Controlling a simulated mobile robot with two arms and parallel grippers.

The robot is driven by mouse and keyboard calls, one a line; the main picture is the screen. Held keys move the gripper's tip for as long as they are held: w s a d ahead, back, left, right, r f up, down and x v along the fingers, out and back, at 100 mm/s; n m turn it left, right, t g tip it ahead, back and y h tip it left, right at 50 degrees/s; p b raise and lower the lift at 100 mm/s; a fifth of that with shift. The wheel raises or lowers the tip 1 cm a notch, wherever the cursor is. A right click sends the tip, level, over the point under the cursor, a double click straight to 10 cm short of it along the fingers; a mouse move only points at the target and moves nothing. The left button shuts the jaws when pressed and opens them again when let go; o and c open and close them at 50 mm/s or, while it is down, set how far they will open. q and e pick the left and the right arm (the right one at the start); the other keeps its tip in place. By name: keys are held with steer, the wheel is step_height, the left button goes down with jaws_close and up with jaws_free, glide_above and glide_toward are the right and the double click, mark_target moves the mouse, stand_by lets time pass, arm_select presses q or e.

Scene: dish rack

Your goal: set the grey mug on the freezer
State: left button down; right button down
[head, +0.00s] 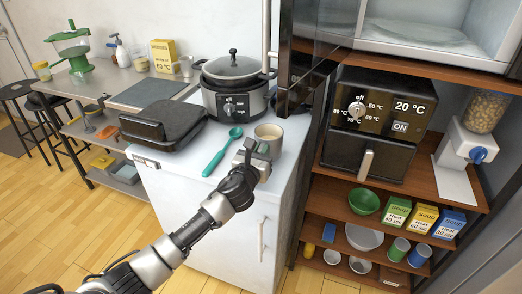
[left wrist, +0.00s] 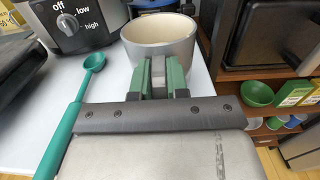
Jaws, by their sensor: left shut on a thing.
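The grey mug (head: 269,136) is upright at the right part of the white freezer's (head: 228,245) top, with its cream inside showing. It also shows in the left wrist view (left wrist: 160,50), straight ahead of the fingers. In the left wrist view the green-padded fingers (left wrist: 160,78) are close together against the mug. I cannot tell whether the mug's base touches the freezer top. My right gripper is not in view.
A teal spoon (head: 218,158) lies left of the mug. A slow cooker (head: 233,100) stands behind it, and a black grill press (head: 163,125) is further left. A dark cabinet edge and a shelf with an air fryer (head: 372,125) are on the right.

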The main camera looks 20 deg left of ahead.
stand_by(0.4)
arm_select(q)
steer(key=shift+f+b, duration=0.5)
steer(key=shift+f, duration=0.2)
steer(key=shift+f, duration=0.2)
steer(key=c, duration=1)
jaws_free()
steer(key=shift+c, duration=0.2)
steer(key=shift+f, duration=0.15)
steer(key=shift+c, duration=0.4)
